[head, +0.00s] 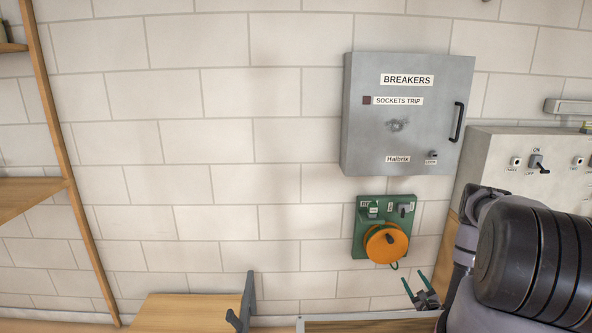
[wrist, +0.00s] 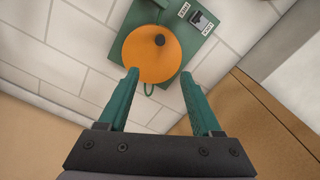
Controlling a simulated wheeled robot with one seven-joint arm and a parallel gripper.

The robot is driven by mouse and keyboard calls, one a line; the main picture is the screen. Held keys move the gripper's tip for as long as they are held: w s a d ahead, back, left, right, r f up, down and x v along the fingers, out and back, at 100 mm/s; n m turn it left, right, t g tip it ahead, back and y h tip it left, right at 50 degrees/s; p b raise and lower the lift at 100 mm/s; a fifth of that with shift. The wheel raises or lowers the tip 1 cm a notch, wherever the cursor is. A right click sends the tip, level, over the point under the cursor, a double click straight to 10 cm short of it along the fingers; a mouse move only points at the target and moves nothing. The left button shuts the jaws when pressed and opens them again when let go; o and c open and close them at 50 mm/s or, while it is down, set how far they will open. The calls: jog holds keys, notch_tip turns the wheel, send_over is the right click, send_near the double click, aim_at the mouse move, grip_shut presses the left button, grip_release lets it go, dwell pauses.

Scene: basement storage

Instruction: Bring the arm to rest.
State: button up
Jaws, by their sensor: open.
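My gripper (head: 421,285) is at the lower right in the head view, with its two green fingers pointing up toward the wall. In the wrist view my gripper (wrist: 162,90) shows its fingers spread apart with nothing between them. My dark arm fills the lower right corner of the head view. Beyond the fingertips is a green wall unit (head: 361,235) with an orange round reel (head: 384,243). The orange reel (wrist: 150,54) also shows in the wrist view, with a green cord loop below it. The fingertips look apart from the unit.
A grey breaker cabinet (head: 404,125), shut, hangs above the green unit. A pale switch box (head: 510,165) is at the right, close to my arm. Wooden shelves (head: 30,197) stand at the left, and a wooden surface (head: 185,312) lies below. The wall between is bare.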

jog(key=w+a+r+n+g+y, duration=0.1)
jog(key=w+a+r+n+y, duration=0.15)
jog(key=r, duration=0.45)
jog(key=w+a+r+n+y, duration=0.2)
jog(key=w+a+r+y, duration=0.15)
jog(key=r, duration=0.35)
jog(key=w+a+r+n+g+y, duration=0.1)
jog(key=w+a+r+n+y, duration=0.2)
jog(key=r, duration=0.4)
jog(key=s+a+r+n+g+y, duration=0.35)
jog(key=a+r+g, duration=0.2)
jog(key=r, duration=0.45)
jog(key=s+a+r+n+g+y, duration=0.25)
jog(key=a+r+n+g, duration=0.3)
jog(key=r, duration=0.55)
jog(key=s+a+r+n+g+h, duration=0.2)
jog(key=s+a+r+n+h, duration=0.1)
jog(key=s+r, duration=0.35)
jog(key=s+a+r+n+g+h, duration=0.2)
jog(key=s+r+n+g, duration=0.15)
jog(key=s+r, duration=0.35)
jog(key=s+d+r+n+t+h, duration=0.1)
jog(key=s+d+r+t+h, duration=0.2)
jog(key=s, duration=0.5)
jog(key=s+d+r+n+t+h, duration=0.1)
jog(key=s+d+r+t+h, duration=0.3)
jog(key=s, duration=0.4)
jog(key=shift+s+d+r+n+t+h, duration=0.15)
jog(key=shift+d+r+n+t+h, duration=0.2)
jog(key=shift+r+h, duration=0.35)
